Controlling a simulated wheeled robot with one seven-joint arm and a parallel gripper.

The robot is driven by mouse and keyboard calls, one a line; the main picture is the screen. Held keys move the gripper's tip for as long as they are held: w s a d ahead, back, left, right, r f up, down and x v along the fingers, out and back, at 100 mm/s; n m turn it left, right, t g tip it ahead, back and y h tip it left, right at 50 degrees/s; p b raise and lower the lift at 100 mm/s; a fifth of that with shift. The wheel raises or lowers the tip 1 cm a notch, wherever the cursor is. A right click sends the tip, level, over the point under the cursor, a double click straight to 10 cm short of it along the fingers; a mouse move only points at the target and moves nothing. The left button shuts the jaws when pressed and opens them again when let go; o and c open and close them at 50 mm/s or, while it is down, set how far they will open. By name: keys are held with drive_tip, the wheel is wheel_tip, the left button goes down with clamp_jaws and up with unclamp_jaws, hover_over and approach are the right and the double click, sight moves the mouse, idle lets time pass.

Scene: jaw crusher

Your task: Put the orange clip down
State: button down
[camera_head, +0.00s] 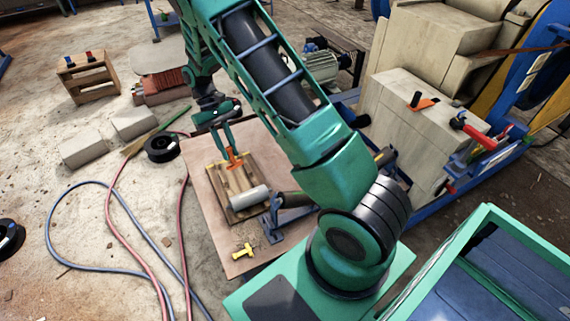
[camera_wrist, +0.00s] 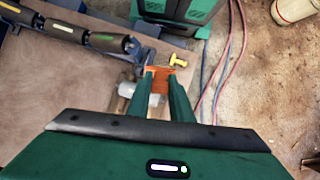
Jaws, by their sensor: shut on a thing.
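My gripper (camera_head: 231,150) hangs over the wooden board at the middle left in the head view, fingers pointing down. It is shut on an orange clip (camera_head: 235,162). In the wrist view the orange clip (camera_wrist: 160,78) sits between the tips of my gripper (camera_wrist: 161,74). Below it is a wooden slatted board (camera_head: 233,182) with a pale cylinder (camera_head: 250,197) lying on it. The head view does not clearly show whether the clip touches the board. Another orange clip with a black part (camera_head: 423,103) lies on the pale block at the right.
The board lies on a brown sheet (camera_head: 205,172). A yellow clamp (camera_head: 243,251) and a blue bracket (camera_head: 287,215) are near it. A black spool (camera_head: 162,147), hoses (camera_head: 118,215) and grey blocks (camera_head: 84,149) lie to the left. A green bin (camera_head: 440,262) stands at lower right.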

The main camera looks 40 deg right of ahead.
drive_tip(key=shift+d, duration=0.1)
drive_tip(key=shift+f, duration=0.3)
drive_tip(key=s+a+f+m+t+y, duration=0.1)
drive_tip(key=s+a+f+m+y, duration=0.2)
drive_tip(key=f, duration=0.4)
drive_tip(key=s+a+f+m+t, duration=0.1)
drive_tip(key=s+a+f+m, duration=0.25)
drive_tip(key=f+m, duration=0.3)
drive_tip(key=s+a+f+m+t+y, duration=0.1)
drive_tip(key=s+a+f+m+y, duration=0.2)
drive_tip(key=f, duration=0.5)
drive_tip(key=m+t, duration=0.4)
drive_tip(key=m, duration=0.4)
hover_over(245, 232)
wheel_tip(245, 232, down, 9)
drive_tip(key=shift+h, duration=0.3)
drive_tip(key=shift+f, duration=2.05)
